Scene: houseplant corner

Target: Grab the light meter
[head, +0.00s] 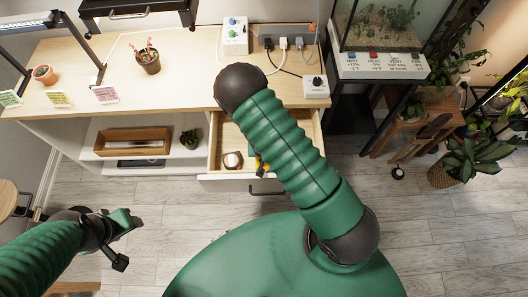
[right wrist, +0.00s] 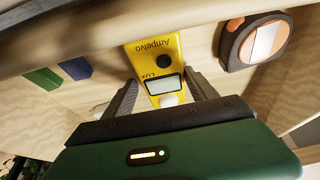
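The yellow light meter (right wrist: 154,52), with a small grey screen and the word Lux, lies in the open wooden drawer (head: 314,130). In the head view only a bit of yellow (head: 262,167) shows beside my right arm. My right gripper (right wrist: 160,80) is open, with one dark finger on each side of the meter's lower part. Whether either finger touches it I cannot tell.
A grey and orange tape measure (right wrist: 257,42) lies beside the meter. Blue (right wrist: 75,68) and green (right wrist: 42,80) pieces are on the other side. The drawer front (head: 240,184) and walls bound the space. A desk (head: 190,85) with plants and a power strip stands above.

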